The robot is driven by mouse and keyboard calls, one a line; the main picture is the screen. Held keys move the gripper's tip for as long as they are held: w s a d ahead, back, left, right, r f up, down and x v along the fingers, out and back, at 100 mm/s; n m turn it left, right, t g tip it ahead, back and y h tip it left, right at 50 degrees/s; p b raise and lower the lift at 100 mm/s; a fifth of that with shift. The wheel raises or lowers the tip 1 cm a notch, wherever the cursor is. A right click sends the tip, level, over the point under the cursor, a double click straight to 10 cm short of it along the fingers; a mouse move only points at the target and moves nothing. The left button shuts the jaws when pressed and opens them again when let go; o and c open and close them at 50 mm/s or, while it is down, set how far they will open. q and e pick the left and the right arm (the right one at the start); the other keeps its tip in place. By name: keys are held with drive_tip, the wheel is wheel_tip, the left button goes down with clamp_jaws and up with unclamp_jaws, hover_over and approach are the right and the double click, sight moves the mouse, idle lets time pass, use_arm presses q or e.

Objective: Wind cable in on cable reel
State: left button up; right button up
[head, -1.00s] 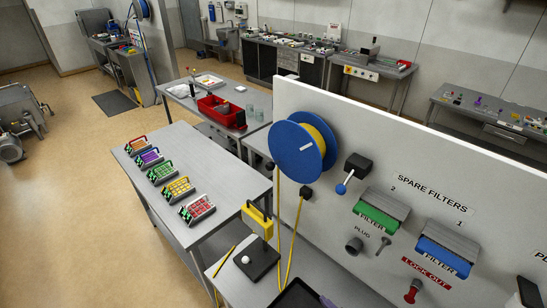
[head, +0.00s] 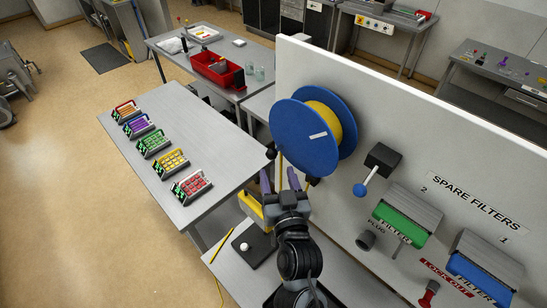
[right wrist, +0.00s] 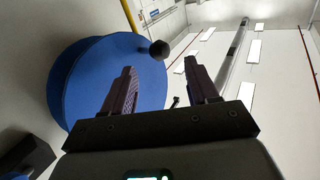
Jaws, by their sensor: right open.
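The cable reel (head: 305,138) is a blue disc with yellow cable wound behind it, mounted on a white upright panel. A dark round knob (head: 271,153) shows at the reel's left edge. My right gripper (head: 279,180) is open just below the reel, pointing up toward it. In the right wrist view the blue disc (right wrist: 75,85) lies behind the open fingers (right wrist: 159,72). The dark knob (right wrist: 159,48) shows beyond the fingertips, in line with the gap, with nothing between the fingers. My arm hides most of the hanging yellow cable. My left gripper is out of view.
A black box with a blue-tipped lever (head: 378,168) is right of the reel, above the green filter (head: 404,222). A yellow case (head: 251,207) and a black plate with a white ball (head: 254,251) sit below left. Colored racks stand on the left table (head: 205,135).

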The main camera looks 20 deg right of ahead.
drive_tip(key=shift+w+d+p, duration=0.2)
drive_tip(key=shift+w, duration=0.75)
drive_tip(key=shift+w+d+p, duration=0.15)
drive_tip(key=shift+w, duration=0.75)
drive_tip(key=shift+w+d+p, duration=0.2)
drive_tip(key=shift+w, duration=0.75)
drive_tip(key=shift+c, duration=0.4)
clamp_jaws()
